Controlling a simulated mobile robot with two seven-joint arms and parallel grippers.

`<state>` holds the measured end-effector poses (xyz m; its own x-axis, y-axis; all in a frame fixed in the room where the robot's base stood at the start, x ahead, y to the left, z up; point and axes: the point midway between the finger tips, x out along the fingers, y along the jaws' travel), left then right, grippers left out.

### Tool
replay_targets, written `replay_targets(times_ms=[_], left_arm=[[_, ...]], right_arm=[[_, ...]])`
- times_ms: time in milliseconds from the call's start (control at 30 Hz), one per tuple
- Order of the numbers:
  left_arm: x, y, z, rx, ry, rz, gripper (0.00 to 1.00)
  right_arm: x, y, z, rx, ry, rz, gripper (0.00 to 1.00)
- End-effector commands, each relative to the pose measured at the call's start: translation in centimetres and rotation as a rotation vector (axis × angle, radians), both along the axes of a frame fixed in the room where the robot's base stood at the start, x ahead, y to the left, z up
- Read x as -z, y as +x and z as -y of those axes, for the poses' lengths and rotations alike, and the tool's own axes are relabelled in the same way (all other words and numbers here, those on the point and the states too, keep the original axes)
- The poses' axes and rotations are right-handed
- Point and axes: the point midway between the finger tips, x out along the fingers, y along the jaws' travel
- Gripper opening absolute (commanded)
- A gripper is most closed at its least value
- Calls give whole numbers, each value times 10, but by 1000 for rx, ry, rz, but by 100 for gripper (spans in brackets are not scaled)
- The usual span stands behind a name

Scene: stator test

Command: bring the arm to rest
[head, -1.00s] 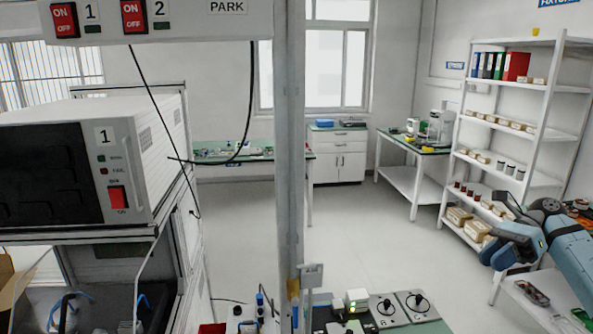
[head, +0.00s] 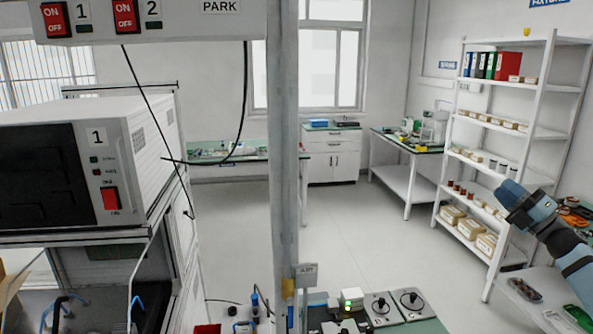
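My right arm (head: 545,215) comes in from the right edge, a blue-grey arm in front of the white shelf rack. Its dark gripper end (head: 508,194) points up and to the left and looks clear of the shelves. The fingers are small and dark, so I cannot tell whether they are apart, and no held object can be made out. My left gripper is not in view.
A white shelf rack (head: 450,150) with binders, boxes and jars stands behind my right arm. A grey post (head: 284,150) rises in the middle. A white test unit (head: 130,130) is at left. Two round-knobbed devices (head: 381,307) sit on the bench below. The floor beyond is clear.

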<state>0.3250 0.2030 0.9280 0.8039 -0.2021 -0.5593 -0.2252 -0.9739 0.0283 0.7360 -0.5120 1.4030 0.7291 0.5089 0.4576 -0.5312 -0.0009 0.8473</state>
Motion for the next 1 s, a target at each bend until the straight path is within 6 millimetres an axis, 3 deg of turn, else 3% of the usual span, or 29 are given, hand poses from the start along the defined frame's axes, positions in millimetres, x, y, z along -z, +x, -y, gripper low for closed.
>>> replay_targets(times_ms=[100,200,400,567,600,867,1000], left_arm=[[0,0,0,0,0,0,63],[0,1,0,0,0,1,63],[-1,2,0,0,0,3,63],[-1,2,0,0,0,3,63],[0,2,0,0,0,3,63],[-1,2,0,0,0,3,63],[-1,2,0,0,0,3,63]], right_arm=[[0,20,42,141,315,-150,23],[10,30,71,235,548,-264,23],[41,38,111,373,912,-450,23],[71,37,130,470,1156,-582,23],[91,35,115,458,1143,-606,23],[188,11,43,423,1134,-750,23],[255,-20,-8,400,1145,-856,23]])
